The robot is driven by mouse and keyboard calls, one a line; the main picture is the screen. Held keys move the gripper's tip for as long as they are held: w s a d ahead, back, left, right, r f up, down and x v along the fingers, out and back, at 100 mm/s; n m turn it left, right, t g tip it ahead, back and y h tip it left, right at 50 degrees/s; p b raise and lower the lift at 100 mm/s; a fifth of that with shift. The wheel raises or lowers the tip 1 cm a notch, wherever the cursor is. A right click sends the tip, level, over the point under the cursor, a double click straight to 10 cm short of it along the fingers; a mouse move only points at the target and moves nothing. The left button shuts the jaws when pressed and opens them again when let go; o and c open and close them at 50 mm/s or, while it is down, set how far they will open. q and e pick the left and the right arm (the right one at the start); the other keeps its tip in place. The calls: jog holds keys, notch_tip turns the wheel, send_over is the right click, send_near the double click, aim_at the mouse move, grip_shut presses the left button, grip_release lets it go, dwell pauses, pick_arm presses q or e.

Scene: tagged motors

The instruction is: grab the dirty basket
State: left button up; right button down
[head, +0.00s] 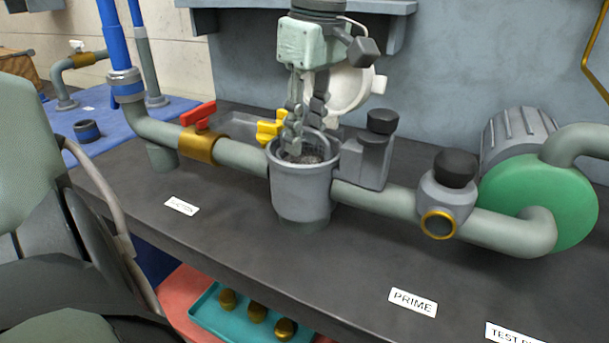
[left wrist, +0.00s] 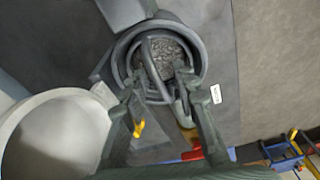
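The basket (head: 304,157) sits inside the grey strainer pot (head: 302,195), full of dark grey speckled dirt. In the left wrist view the basket (left wrist: 166,58) shows its dirt and a thin arched grey handle (left wrist: 150,62) inside the pot rim (left wrist: 204,50). My left gripper (head: 300,148) points down into the mouth of the pot. In the left wrist view its fingers (left wrist: 156,78) are apart, one on each side of the handle, with no clear contact. The pot's pale round lid (head: 350,92) stands open behind the gripper. My right gripper is not in view.
Pipes run both ways from the pot: a red-handled valve (head: 198,117) to the left, a black-knobbed fitting (head: 455,168) and green pump (head: 545,200) to the right. A yellow handle (head: 270,128) is close beside the pot. A teal tray (head: 205,318) lies below the bench front.

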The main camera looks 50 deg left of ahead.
pick_arm(q)
grip_shut()
jog(key=shift+r, duration=0.15)
dwell(0.4)
